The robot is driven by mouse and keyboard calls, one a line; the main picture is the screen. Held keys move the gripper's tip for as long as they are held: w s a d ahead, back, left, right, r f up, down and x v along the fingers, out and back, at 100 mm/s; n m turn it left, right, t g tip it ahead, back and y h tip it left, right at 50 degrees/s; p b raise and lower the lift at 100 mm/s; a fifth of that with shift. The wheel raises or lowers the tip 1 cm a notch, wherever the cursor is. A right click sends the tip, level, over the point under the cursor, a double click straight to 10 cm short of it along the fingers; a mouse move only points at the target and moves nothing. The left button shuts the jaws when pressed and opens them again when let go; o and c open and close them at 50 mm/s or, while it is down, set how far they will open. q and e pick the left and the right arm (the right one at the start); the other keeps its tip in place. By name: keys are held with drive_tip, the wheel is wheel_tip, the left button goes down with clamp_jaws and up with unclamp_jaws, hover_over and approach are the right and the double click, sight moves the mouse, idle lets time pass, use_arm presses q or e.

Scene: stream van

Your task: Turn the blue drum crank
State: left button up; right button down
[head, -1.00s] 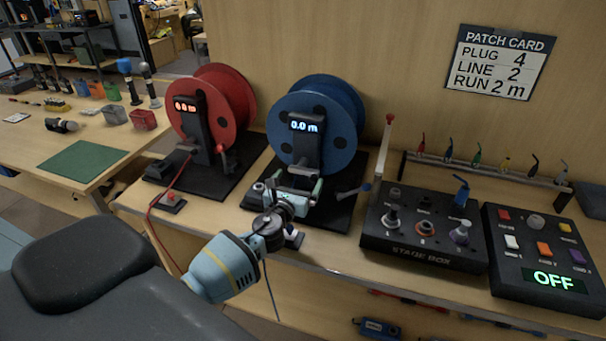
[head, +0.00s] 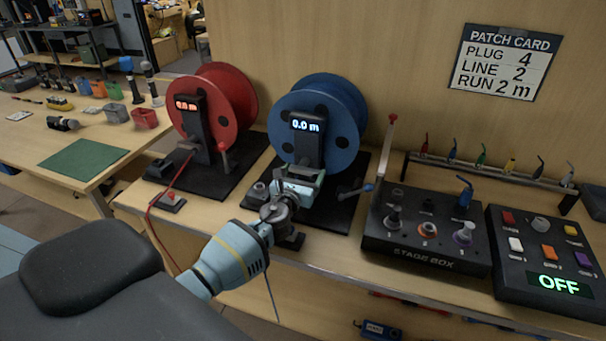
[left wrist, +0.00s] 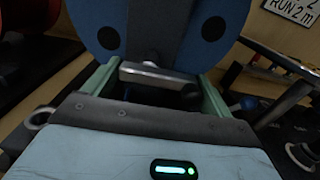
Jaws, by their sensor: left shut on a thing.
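The blue drum (head: 345,105) stands on a black base, with a dark post in front that reads 0.0 m. Its crank (head: 355,191), a grey arm with a blue knob, sits low at the right of the post, apart from my gripper. My left gripper (head: 298,182) is in front of the post, its fingers closed about a grey block (left wrist: 155,74) at the post's foot. In the left wrist view the green fingers stand on both sides of this block, and the exact contact is partly hidden. My right gripper is not in view.
A red drum (head: 232,95) with its cable stands to the left. The stage box (head: 425,250) and a button panel reading OFF (head: 545,255) are at the right.

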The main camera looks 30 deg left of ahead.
use_arm(q)
drive_tip(key=shift+n, duration=0.4)
